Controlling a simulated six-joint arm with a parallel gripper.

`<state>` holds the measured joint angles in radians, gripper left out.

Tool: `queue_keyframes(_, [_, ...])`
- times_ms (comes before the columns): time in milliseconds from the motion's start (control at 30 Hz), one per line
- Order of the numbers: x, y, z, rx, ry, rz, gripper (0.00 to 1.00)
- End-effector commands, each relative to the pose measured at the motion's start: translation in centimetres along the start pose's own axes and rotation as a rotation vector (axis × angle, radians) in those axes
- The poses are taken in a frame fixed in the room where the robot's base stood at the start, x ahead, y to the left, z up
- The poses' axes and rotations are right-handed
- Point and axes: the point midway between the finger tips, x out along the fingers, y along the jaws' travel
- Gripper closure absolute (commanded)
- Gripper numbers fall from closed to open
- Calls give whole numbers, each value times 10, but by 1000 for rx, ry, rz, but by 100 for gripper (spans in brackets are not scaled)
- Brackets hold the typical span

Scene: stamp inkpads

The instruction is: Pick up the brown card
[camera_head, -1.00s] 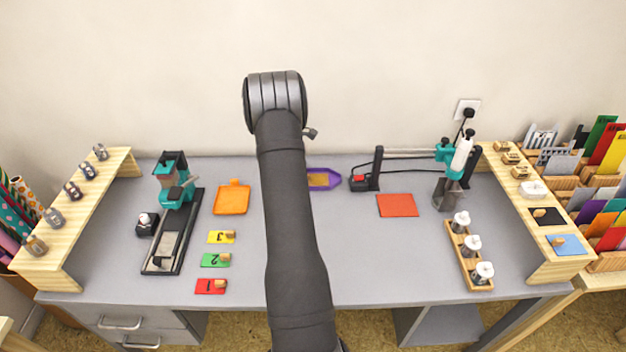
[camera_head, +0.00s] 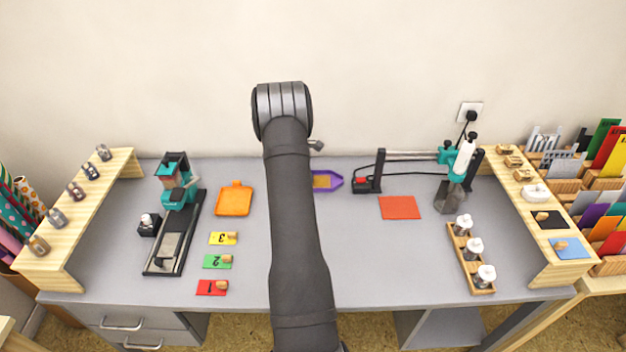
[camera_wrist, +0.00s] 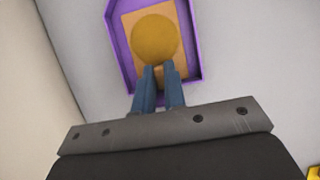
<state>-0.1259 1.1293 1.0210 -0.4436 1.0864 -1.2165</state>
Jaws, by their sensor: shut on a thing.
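The brown card (camera_wrist: 134,14) lies within the outline of a purple tray (camera_wrist: 118,48) in the wrist view. A round brown knob (camera_wrist: 155,40) stands on the card. My gripper (camera_wrist: 160,72) is shut on this knob with its blue fingertips. I cannot tell whether the card touches the tray floor or is slightly above it. In the head view the brown card (camera_head: 322,181) and purple tray (camera_head: 339,181) show just right of my arm, partly hidden by it. My gripper is hidden there.
An orange tray (camera_head: 234,199) and numbered yellow, green and red cards lie left of my arm. A red pad (camera_head: 400,207) lies to the right. The desk's front middle is clear.

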Motion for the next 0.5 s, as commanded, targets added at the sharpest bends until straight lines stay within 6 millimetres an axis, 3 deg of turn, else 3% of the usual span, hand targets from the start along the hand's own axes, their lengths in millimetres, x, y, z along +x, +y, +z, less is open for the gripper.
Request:
queue_keyframes(167, [-5, 0, 2, 0, 0, 1, 100])
queue_keyframes(367, [-26, 1, 10, 0, 0, 2, 100])
queue_keyframes(500, [-41, -5, 28, 4, 1, 0, 100])
